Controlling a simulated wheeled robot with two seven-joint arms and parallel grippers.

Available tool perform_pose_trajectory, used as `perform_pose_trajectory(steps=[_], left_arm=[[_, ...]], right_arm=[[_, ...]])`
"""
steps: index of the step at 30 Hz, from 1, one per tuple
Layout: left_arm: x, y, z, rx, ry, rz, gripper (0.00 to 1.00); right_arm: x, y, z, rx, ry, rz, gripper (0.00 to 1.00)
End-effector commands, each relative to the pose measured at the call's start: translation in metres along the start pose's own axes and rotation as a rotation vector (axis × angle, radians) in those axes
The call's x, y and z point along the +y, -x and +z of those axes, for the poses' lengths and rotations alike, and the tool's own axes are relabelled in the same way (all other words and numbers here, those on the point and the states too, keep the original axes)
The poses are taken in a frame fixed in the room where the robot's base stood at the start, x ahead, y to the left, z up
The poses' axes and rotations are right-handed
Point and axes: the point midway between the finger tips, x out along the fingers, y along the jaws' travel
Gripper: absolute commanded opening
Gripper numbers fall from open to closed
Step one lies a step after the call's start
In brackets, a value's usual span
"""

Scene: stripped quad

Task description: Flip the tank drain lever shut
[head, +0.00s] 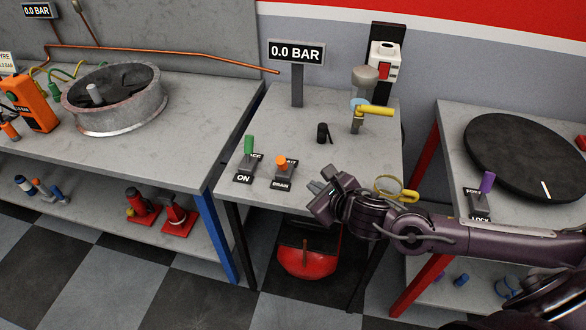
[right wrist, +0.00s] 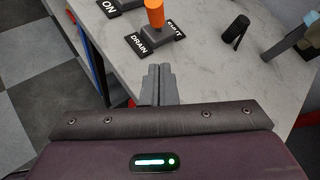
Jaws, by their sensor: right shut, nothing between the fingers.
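The drain lever has an orange knob (head: 282,161) on a small grey base near the front of the middle bench. A black DRAIN label (head: 282,185) lies on its near side, and another label, hard to read, lies on its far side. I cannot tell which way the lever leans. In the right wrist view the orange knob (right wrist: 154,14) is cut by the top edge. My right gripper (head: 318,188) is shut and empty, right of the lever by the bench's front edge. Its closed fingers (right wrist: 158,75) point toward the lever without touching it. My left gripper is not in view.
A green lever (head: 248,146) marked ON stands just left of the drain lever. A black knob (head: 322,133), a yellow-handled valve (head: 373,111) and a 0.0 BAR sign (head: 297,53) stand farther back. A red tank (head: 308,262) sits below.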

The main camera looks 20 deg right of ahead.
Motion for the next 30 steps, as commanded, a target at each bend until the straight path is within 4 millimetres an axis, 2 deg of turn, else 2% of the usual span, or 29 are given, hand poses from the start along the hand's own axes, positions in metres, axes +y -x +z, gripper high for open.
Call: perform_pose_trajectory(steps=[9, 12, 19, 30], left_arm=[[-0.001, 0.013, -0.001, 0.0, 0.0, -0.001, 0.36], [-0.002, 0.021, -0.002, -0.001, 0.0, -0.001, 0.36], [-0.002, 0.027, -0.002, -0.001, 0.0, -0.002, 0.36], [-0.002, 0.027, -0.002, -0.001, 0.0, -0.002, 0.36]], right_arm=[[0.001, -0.062, 0.003, -0.002, -0.004, 0.001, 0.0], [0.0, -0.072, 0.016, -0.004, -0.004, 0.001, 0.0], [0.0, -0.088, 0.028, 0.0, -0.001, 0.001, 0.0], [0.0, -0.09, 0.029, 0.0, 0.0, 0.001, 0.0]])
